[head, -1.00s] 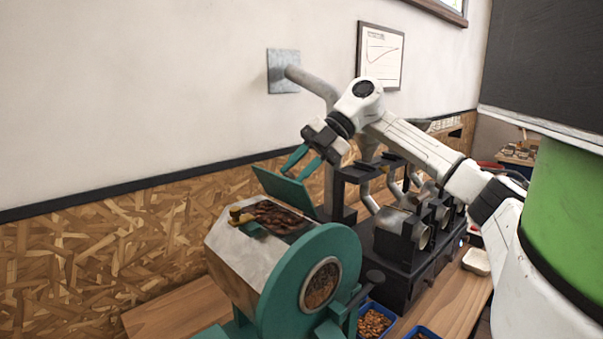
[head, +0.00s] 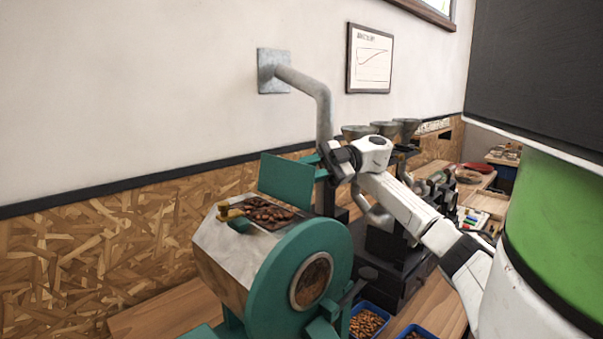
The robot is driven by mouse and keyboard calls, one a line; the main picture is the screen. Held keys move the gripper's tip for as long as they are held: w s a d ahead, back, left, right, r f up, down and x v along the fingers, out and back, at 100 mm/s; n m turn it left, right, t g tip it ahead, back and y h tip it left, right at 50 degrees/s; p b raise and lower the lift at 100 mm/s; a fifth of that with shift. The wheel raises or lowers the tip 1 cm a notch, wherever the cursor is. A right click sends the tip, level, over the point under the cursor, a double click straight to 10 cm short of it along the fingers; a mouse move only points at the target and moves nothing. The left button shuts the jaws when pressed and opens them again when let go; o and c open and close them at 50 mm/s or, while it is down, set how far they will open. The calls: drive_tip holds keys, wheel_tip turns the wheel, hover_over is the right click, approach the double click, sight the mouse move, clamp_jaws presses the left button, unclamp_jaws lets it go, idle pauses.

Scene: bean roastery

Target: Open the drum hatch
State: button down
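The roaster drum (head: 235,250) is a pale metal body with a round teal front plate (head: 285,300). Its teal hatch (head: 284,180) stands up, slightly past upright, at the back edge of the top opening. Brown beans (head: 266,213) show inside the opening. A brass-coloured latch (head: 229,212) sits at the opening's left edge.
A grey duct pipe (head: 318,100) runs from the wall down behind my gripper. Black machinery with metal funnels (head: 385,129) stands to the right. Blue bins of beans (head: 366,324) sit below the drum front. The wall is close behind the drum.

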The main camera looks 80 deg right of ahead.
idle(0.4)
drive_tip(key=c, duration=0.9)
unclamp_jaws()
drive_tip(key=f+b+v, duration=0.1)
drive_tip(key=b+v, duration=0.1)
drive_tip(key=v, duration=0.8)
drive_tip(key=shift+s+d+r, duration=0.25)
drive_tip(key=shift+s+r, duration=0.05)
drive_tip(key=shift+r, duration=0.15)
